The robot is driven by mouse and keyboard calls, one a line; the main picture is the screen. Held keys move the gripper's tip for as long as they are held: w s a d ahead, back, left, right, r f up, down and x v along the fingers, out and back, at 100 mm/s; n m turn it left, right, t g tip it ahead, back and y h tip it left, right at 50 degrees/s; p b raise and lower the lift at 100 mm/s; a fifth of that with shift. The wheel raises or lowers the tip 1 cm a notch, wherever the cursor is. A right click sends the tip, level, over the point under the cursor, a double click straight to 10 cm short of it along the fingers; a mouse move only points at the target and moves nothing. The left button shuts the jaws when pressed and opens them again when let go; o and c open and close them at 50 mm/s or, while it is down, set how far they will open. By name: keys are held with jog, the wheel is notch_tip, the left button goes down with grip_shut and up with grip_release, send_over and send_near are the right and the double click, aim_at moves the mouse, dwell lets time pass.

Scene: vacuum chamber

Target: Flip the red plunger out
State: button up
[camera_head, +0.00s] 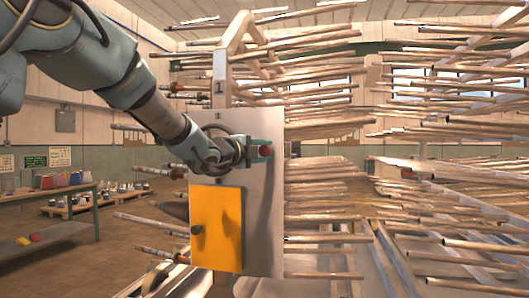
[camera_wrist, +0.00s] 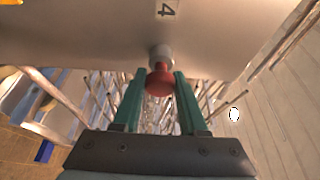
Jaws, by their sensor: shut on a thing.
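The red plunger (camera_head: 265,151) sticks out from the white upright panel (camera_head: 263,200), near its right part. In the wrist view the plunger (camera_wrist: 160,80) is a red knob on a pale round collar fixed to the panel face. My gripper (camera_head: 259,150) is at the plunger, with its green fingers on either side of the knob. In the wrist view my gripper (camera_wrist: 161,76) is shut on the red knob. The head view partly hides the plunger behind my fingers.
A yellow box or door (camera_head: 217,228) with a dark knob is on the panel below my arm. Racks of long rods (camera_head: 325,175) stand behind and right of the panel. A table with containers (camera_head: 62,182) stands at far left.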

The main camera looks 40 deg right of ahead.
grip_shut()
dwell(0.7)
jog(key=shift+s+a+f+b, duration=0.25)
jog(key=shift+a+b, duration=0.2)
jog(key=shift+b, duration=0.15)
jog(key=shift+s+a+r+b, duration=0.1)
jog(key=shift+s+a+b, duration=0.3)
jog(key=shift+a+b, duration=0.25)
jog(key=o, duration=0.9)
grip_release()
jog(key=shift+r, duration=0.1)
